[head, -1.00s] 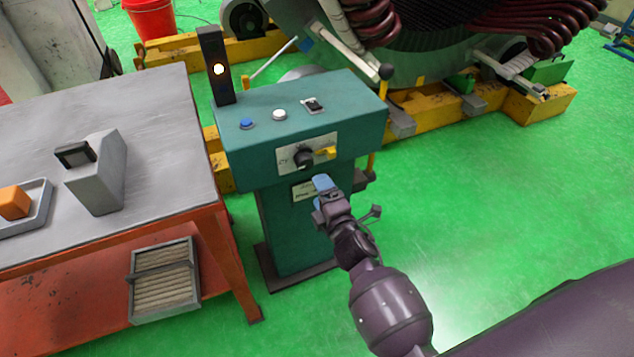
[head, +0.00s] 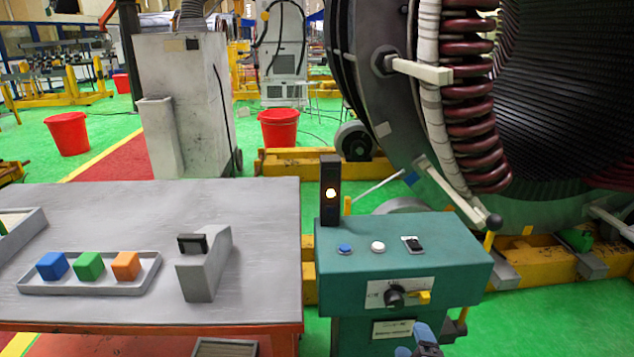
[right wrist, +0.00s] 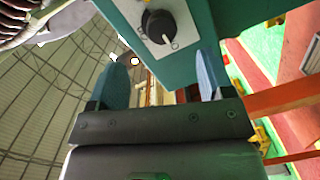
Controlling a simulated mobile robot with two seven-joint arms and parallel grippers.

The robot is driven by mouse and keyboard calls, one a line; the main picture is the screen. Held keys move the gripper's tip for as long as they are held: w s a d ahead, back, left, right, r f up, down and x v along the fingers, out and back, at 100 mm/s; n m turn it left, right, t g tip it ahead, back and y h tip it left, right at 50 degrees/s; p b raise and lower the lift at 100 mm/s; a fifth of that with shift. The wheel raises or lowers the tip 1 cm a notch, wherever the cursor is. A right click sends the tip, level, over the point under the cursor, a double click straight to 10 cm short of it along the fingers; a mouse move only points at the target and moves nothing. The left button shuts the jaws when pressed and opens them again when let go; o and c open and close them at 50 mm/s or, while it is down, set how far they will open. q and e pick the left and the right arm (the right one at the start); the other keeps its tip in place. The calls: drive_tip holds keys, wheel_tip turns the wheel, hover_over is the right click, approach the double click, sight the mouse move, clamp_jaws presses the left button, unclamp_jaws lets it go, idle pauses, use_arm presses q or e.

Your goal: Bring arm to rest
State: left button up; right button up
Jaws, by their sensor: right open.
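My right gripper (head: 415,345) shows at the bottom edge of the head view, just in front of the teal control stand (head: 440,250). In the right wrist view its two blue fingertips are apart with nothing between them (right wrist: 162,78), and it is open. The stand's black knob (head: 394,296) shows on its front face, beside a yellow tab (head: 424,297). The knob also shows beyond the fingers in the right wrist view (right wrist: 158,27), apart from them. Most of my right arm is out of the head view. My left gripper is not in view.
A grey table (head: 110,220) at left holds a tray with blue (head: 52,265), green (head: 89,265) and orange (head: 126,265) blocks, and a grey stand (head: 204,265). A lit lamp post (head: 330,175) rises from the control stand. The large stator (head: 560,90) stands behind. Green floor is clear at lower right.

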drive_tip(key=s+d+f+m+g+p, duration=0.1)
drive_tip(key=s+m, duration=0.5)
drive_tip(key=s, duration=0.7)
drive_tip(key=s+d+f+m+g+p, duration=0.2)
drive_tip(key=s+d+f+m+g, duration=0.2)
drive_tip(key=s, duration=1)
drive_tip(key=d+m+g, duration=0.1)
drive_tip(key=m, duration=0.1)
drive_tip(key=shift+s+f+m, duration=0.15)
drive_tip(key=shift+s+m, duration=0.05)
drive_tip(key=shift+m, duration=0.2)
